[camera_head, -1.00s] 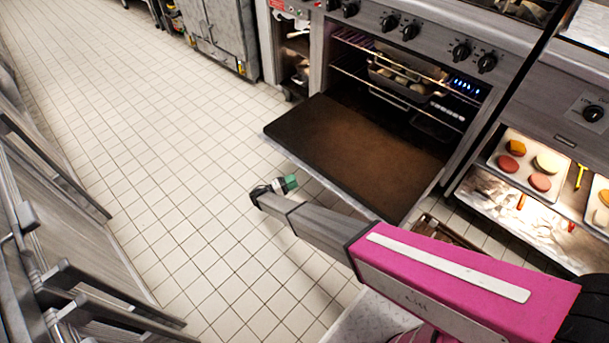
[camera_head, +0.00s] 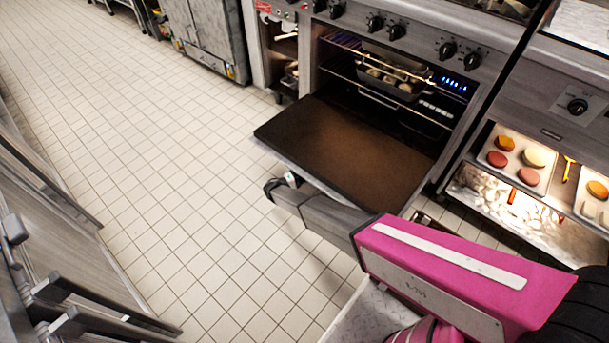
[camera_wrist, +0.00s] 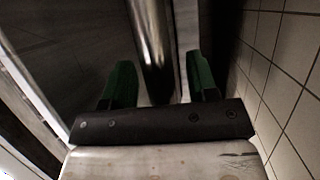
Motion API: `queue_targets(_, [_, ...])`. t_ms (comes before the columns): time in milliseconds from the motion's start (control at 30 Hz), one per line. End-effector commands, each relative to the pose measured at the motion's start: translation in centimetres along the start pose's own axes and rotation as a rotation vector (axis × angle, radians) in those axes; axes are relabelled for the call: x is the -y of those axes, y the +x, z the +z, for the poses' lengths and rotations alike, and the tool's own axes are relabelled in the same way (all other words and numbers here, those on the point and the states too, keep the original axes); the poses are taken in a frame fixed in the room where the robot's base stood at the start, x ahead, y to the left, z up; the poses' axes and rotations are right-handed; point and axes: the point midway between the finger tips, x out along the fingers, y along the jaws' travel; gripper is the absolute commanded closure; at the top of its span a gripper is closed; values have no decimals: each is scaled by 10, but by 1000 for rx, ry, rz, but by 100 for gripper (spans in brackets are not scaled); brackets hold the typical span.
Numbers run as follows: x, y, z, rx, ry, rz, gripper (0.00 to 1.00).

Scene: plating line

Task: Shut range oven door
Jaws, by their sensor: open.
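The range oven door (camera_head: 345,150) hangs open and roughly level in front of the oven (camera_head: 390,85), its dark inner face up. In the head view my arm reaches to the door's outer edge, and the door hides most of my gripper. In the wrist view my gripper (camera_wrist: 160,88) is open, with its two green fingers apart. A shiny metal bar (camera_wrist: 152,50), which looks like the door handle, lies between the fingers. I cannot tell whether either finger touches it.
A pan with food (camera_head: 392,75) sits on a rack inside the oven. At right, a lit cabinet holds a tray of colored rounds (camera_head: 517,160). Steel units with handles (camera_head: 60,290) stand at lower left. The tiled floor (camera_head: 170,140) between is clear.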

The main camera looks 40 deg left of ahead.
Motion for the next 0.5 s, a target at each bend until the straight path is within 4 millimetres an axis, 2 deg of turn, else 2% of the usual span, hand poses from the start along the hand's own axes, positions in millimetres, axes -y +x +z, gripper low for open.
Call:
queue_targets(100, [0,0,0,0,0,0,46])
queue_targets(133, [0,0,0,0,0,0,50])
queue_targets(200, [0,0,0,0,0,0,72])
queue_targets(300, [0,0,0,0,0,0,100])
queue_targets(500, [-3,0,0,0,-2,-5,100])
